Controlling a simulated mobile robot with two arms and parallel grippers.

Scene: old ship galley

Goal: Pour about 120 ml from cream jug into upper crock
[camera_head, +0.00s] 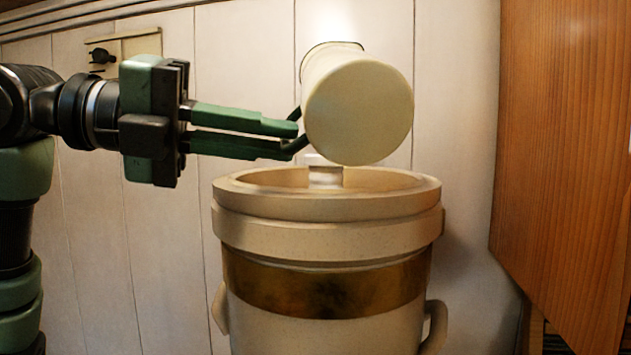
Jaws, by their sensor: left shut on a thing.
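The cream jug (358,110) is a cream-coloured cylinder in the head view, tipped far over with its round base facing me. My left gripper (297,136) comes in from the left and is shut on the jug's dark handle at its left side. The jug hangs over the open mouth of the upper crock (325,240), a large beige vessel with a brass band and side handles. A pale grey-white patch shows at the crock's mouth under the jug; I cannot tell if it is liquid. The jug's mouth and the crock's inside are mostly hidden. My right gripper is not in view.
A wooden panel (565,150) stands close on the right. A white plank wall (456,120) is behind the crock. A small fitting with a dark knob (102,56) is on the wall at upper left.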

